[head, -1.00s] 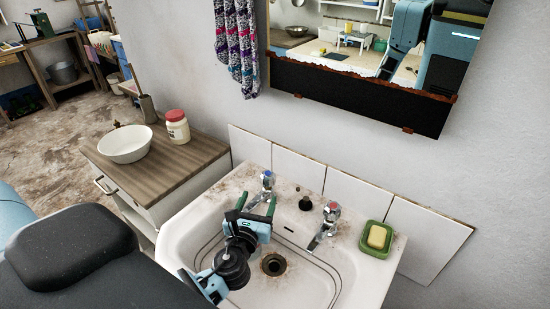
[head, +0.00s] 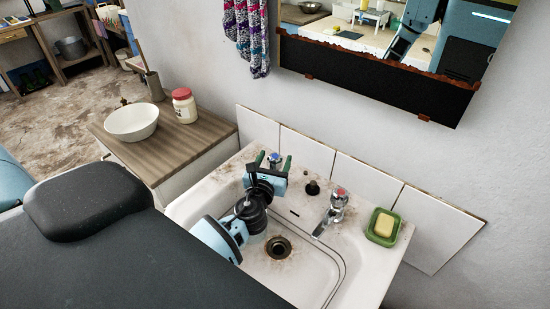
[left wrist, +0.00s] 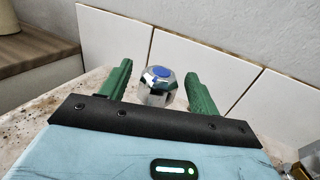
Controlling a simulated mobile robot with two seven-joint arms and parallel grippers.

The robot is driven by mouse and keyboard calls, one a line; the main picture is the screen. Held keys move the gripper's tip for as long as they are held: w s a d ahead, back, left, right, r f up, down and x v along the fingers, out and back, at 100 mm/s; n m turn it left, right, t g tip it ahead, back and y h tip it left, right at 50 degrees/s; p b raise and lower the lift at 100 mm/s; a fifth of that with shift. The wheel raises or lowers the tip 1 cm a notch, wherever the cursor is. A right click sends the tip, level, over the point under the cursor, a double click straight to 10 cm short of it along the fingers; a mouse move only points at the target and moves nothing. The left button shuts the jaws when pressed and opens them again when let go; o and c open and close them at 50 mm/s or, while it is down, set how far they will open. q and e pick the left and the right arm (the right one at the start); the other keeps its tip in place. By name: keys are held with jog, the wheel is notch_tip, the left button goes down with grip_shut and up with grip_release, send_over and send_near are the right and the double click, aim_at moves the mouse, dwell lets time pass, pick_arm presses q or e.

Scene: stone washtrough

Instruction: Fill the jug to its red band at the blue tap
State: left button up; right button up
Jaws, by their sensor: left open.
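The blue-marked tap (head: 274,157) stands at the back left of the washbasin (head: 372,262). My left gripper (head: 273,162) is open at this tap, its green fingers one on each side. In the left wrist view the faceted tap knob (left wrist: 158,86) with its blue cap shows between the two open fingers of the left gripper (left wrist: 158,72), with a gap on both sides. No jug shows in these frames. My right gripper is not in view.
A red-marked tap (head: 335,208) stands right of the blue one. A green soap dish (head: 383,238) sits on the right rim. A wooden-topped cabinet (head: 170,143) at left holds a white bowl (head: 131,124) and a jar (head: 184,108). The basin's drain (head: 278,247) is uncovered.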

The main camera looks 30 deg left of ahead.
pick_arm(q)
jog(key=shift+w+a, duration=0.2)
jog(key=shift+w, duration=0.4)
jog(key=c, duration=1)
jog(key=shift+n+g+y, duration=1.1)
jog(key=shift+n+y, duration=0.5)
jog(key=shift+y, duration=0.6)
jog(key=o, duration=1)
